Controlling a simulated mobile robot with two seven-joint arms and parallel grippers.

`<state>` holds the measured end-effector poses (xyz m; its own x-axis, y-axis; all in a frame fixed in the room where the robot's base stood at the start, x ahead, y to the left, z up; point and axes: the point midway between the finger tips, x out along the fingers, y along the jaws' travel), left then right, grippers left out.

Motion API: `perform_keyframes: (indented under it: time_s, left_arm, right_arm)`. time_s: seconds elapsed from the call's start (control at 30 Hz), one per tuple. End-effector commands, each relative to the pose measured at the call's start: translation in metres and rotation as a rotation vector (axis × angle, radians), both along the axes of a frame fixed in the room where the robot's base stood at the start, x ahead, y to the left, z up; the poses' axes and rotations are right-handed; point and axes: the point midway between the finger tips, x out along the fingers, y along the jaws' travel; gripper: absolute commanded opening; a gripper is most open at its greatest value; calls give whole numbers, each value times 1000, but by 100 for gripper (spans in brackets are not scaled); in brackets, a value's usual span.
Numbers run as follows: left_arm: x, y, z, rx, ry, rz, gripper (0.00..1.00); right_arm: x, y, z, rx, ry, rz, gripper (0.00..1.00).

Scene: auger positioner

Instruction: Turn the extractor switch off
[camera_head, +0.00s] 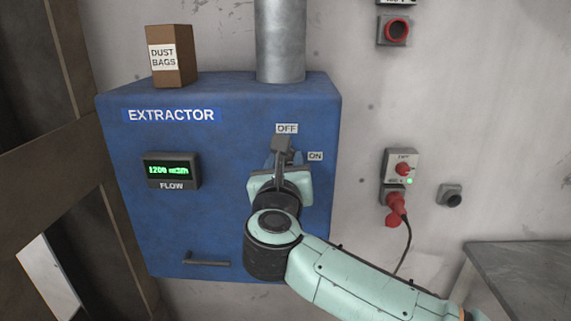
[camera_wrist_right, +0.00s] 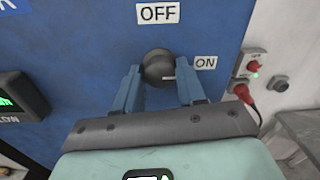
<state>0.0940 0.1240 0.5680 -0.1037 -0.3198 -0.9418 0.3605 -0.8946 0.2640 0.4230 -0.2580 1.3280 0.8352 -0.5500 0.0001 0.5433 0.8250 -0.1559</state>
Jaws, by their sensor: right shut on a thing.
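The blue extractor box (camera_head: 220,230) hangs on the wall, with an OFF label (camera_head: 287,129) above its switch and an ON label (camera_head: 315,156) to the right. The switch is a dark round knob (camera_wrist_right: 158,67) in the right wrist view; a small pale mark shows low on its right side. My right gripper (camera_wrist_right: 160,82) is shut on the knob, one finger on each side. In the head view my right gripper (camera_head: 281,152) hides most of the knob. The flow display (camera_head: 170,171) is lit green and reads about 1200. My left gripper is out of view.
A cardboard dust bags box (camera_head: 172,58) stands on the extractor beside a grey pipe (camera_head: 281,40). A wall socket with a red plug (camera_head: 396,204) and cable is to the right. A grey table (camera_head: 520,268) is at lower right.

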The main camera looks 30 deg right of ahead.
Motion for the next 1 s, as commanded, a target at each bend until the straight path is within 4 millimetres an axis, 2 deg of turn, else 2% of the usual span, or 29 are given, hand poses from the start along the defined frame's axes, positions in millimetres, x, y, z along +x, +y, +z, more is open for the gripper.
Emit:
perform_keyframes:
  time_s: [0.37, 1.0]
  left_arm:
    - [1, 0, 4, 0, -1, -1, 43]
    - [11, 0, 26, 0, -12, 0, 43]
  right_arm:
    - [0, -1, 1, -90, 55, -3, 9]
    - [-1, -3, 3, -581, 354, -4, 9]
